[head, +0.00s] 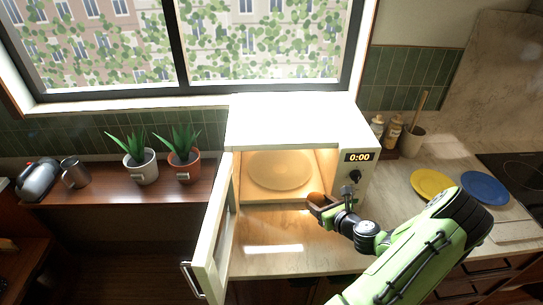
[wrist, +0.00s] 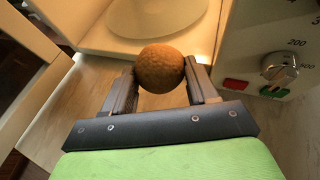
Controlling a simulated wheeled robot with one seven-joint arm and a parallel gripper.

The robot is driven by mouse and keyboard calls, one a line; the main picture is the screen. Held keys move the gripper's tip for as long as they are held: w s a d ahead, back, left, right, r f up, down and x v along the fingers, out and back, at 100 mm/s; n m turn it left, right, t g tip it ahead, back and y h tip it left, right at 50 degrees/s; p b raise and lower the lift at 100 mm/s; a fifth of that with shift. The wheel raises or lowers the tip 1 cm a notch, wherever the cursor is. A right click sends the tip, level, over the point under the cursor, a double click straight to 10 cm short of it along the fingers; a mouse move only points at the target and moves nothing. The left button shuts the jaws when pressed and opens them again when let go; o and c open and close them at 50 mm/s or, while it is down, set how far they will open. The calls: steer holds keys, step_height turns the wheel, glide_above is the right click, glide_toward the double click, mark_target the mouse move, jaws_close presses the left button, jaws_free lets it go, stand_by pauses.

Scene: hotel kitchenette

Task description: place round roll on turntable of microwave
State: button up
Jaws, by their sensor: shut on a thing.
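The round roll (wrist: 160,68) is brown and sits between the two fingers of my gripper (wrist: 160,80) in the wrist view. My gripper is shut on it. In the head view my gripper (head: 318,203) is just outside the front right of the microwave opening, and the roll is mostly hidden by it. The white microwave (head: 290,125) stands on the counter with its door (head: 217,230) swung open to the left and its inside lit. The round turntable (head: 280,170) inside is bare. It also shows in the wrist view (wrist: 160,15), beyond the roll.
The open door borders the left side, and the control panel with its knob (head: 355,177) borders the right. A yellow plate (head: 432,183) and a blue plate (head: 485,187) lie on the counter at right. Two potted plants (head: 143,167) stand at left. Counter before the microwave is clear.

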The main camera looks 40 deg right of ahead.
steer(key=p, duration=0.2)
glide_above(292, 181)
steer(key=s, duration=0.1)
steer(key=shift+a+r, duration=0.15)
steer(key=shift+r, duration=0.1)
steer(key=f, duration=0.1)
steer(key=w+f, duration=0.1)
steer(key=f, duration=0.1)
steer(key=shift+f+p, duration=0.15)
steer(key=shift+p, duration=0.2)
steer(key=shift+f, duration=0.15)
steer(key=shift+s+f, duration=0.1)
steer(key=shift+f, duration=0.2)
steer(key=o, duration=1)
steer(key=shift+o, duration=0.2)
steer(key=shift+r, duration=0.1)
